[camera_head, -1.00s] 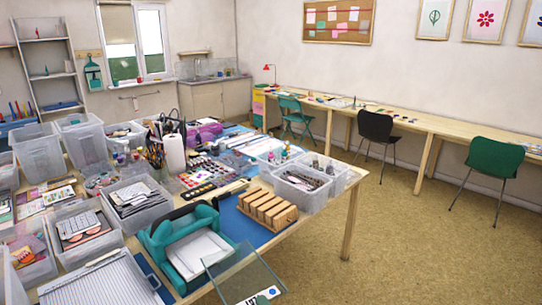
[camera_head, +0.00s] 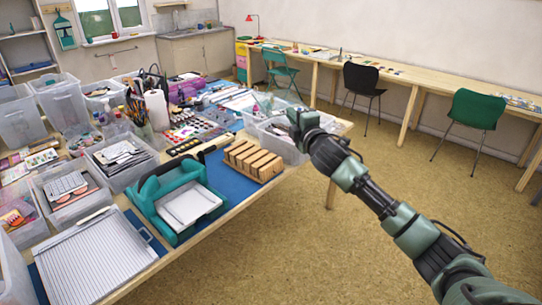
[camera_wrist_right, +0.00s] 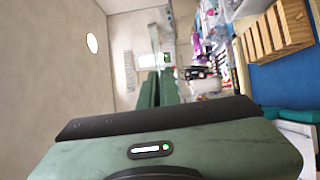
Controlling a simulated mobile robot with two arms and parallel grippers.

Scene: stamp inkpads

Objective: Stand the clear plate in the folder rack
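The wooden slotted rack (camera_head: 253,160) stands on a blue mat near the table's right edge, its slots empty. It also shows in the right wrist view (camera_wrist_right: 278,35), at the upper right. My right gripper (camera_head: 296,117) is raised by the table's right side, beyond the rack, in front of the clear bins. My left gripper is out of view.
A teal machine (camera_head: 178,197) stands left of the rack, beside a grey ridged board (camera_head: 92,255). Clear bins (camera_head: 272,138) stand behind the rack, partly hidden by my gripper. Several storage tubs crowd the table's left. The floor (camera_head: 290,250) right of the table is clear.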

